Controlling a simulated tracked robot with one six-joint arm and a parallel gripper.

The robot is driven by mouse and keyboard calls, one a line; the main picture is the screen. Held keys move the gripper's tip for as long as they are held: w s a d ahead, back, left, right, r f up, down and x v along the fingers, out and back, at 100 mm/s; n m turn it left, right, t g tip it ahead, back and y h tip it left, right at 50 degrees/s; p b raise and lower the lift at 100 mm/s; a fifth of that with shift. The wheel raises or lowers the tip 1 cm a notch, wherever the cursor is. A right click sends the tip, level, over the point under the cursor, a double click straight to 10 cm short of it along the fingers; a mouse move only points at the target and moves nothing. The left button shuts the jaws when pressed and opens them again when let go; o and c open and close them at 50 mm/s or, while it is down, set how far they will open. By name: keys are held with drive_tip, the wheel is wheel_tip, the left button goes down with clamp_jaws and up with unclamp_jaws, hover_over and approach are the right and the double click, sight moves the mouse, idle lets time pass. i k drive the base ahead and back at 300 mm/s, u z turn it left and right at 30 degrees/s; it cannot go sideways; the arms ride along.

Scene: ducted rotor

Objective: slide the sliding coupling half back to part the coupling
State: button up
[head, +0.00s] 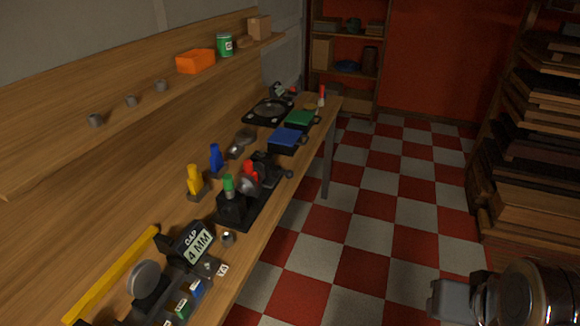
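On the long wooden bench, a black sign reading "GAP 4 MM" (195,243) stands at the near end. Beside it, a round grey disc (144,279) stands upright on a black block; it may be part of the coupling. I cannot make out which piece is the sliding coupling half or whether the halves touch. My gripper (447,298) seems to be the grey piece at the bottom right, beside my arm's dark round link. It is over the floor, well to the right of the bench and apart from everything on it. Its fingers are not clear.
A black fixture (240,207) with green and red tops stands mid-bench. Yellow (194,181) and blue (216,159) pieces stand behind it. Blue (286,139) and green (301,119) boxes lie farther back. A stacked wood rack (530,150) stands right. The checkered floor (375,200) between is clear.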

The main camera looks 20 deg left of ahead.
sight(269, 173)
drive_tip(key=u, duration=0.5)
drive_tip(key=i, duration=0.95)
drive_tip(key=u, duration=0.6)
